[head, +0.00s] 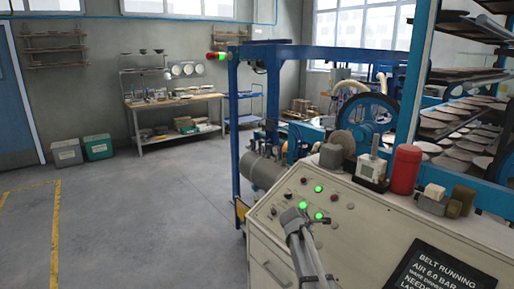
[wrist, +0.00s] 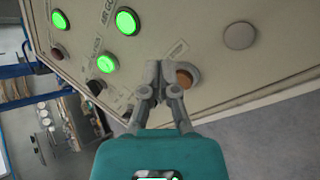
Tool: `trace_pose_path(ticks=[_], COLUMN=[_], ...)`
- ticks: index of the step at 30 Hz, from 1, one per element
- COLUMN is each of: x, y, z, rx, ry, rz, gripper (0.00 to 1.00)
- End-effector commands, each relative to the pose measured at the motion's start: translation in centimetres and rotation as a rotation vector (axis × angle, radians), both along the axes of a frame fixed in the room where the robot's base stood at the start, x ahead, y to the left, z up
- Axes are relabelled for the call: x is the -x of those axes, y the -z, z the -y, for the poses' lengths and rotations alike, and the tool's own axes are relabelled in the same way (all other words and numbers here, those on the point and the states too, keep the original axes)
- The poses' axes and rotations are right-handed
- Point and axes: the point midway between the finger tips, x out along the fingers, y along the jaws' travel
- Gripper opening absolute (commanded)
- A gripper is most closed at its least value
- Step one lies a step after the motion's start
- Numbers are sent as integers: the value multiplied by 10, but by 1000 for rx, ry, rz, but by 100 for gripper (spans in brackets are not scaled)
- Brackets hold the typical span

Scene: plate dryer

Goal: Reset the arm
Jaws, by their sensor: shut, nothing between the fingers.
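My gripper (head: 294,214) is over the sloped cream control panel (head: 350,226) in the head view. In the wrist view my gripper (wrist: 163,72) has its grey fingertips together with nothing between them. The tips are right beside a brown-orange button (wrist: 184,78) and partly cover its grey surround. I cannot tell whether they touch it. Green lit buttons (wrist: 128,22) show at the upper left, with another green one (wrist: 102,67) below. A dark red button (wrist: 60,20) is at the far left. A plain grey disc (wrist: 240,36) is at the upper right.
A red cylinder (head: 405,169) and a small white device (head: 371,170) stand on the panel's back ledge. A black sign (head: 440,272) is on its front right. A blue-framed machine with a wheel (head: 368,122) stands behind. The floor (head: 130,215) at left is open.

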Motion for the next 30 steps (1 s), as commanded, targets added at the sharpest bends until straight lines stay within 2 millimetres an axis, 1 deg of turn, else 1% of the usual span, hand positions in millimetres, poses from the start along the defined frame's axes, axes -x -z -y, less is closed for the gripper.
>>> trace_pose_path(ticks=[1,4,8,9,11,12,14,15,18,21,24,27,30], x=[28,70,125,142,168,185,211,227,263,290,307,314,316], y=[8,23,41,46,53,57,62,64,69,71,72,72,72], z=[4,6,3,1,-3,-6,-11,-15,-25,-33,-39,-42,-43], rx=[-81,-252,-453,-511,-592,-644,-716,-759,-846,-904,-936,-951,-955], ry=[71,230,444,512,614,682,787,855,1009,1130,1210,1251,1263], rz=[-3,-11,-33,-43,-58,-71,-92,-106,-146,-179,-203,-215,-219], gripper=[0,0,0,0,0,0,0,0,0,0,0,0,0])
